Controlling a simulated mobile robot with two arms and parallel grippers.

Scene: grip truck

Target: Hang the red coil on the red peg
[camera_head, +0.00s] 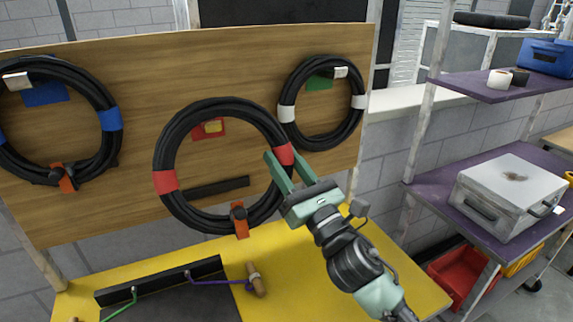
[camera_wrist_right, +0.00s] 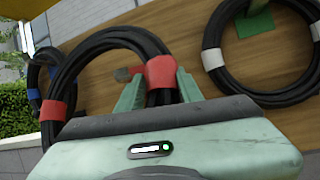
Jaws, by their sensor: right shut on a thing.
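The red coil (camera_head: 166,181) is a black cable ring with red tape bands, in front of the wooden board. The red peg, with a red plate (camera_head: 207,130), shows inside the ring, below its top stretch, with a gap between them in this view. I cannot tell whether the coil rests on the peg. My right gripper (camera_head: 279,165) is shut on the coil's right side at a red band. In the right wrist view the band (camera_wrist_right: 161,72) lies between the fingers of my right gripper (camera_wrist_right: 158,90). My left gripper is not in view.
A blue-banded coil (camera_head: 111,119) hangs at left and a white-banded coil (camera_head: 287,113) at upper right, near my gripper. An orange clip (camera_head: 240,220) shows at the red coil's bottom. Below is a yellow bench (camera_head: 300,266) with a wooden-handled tool (camera_head: 257,285). Purple shelves (camera_head: 440,193) stand right.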

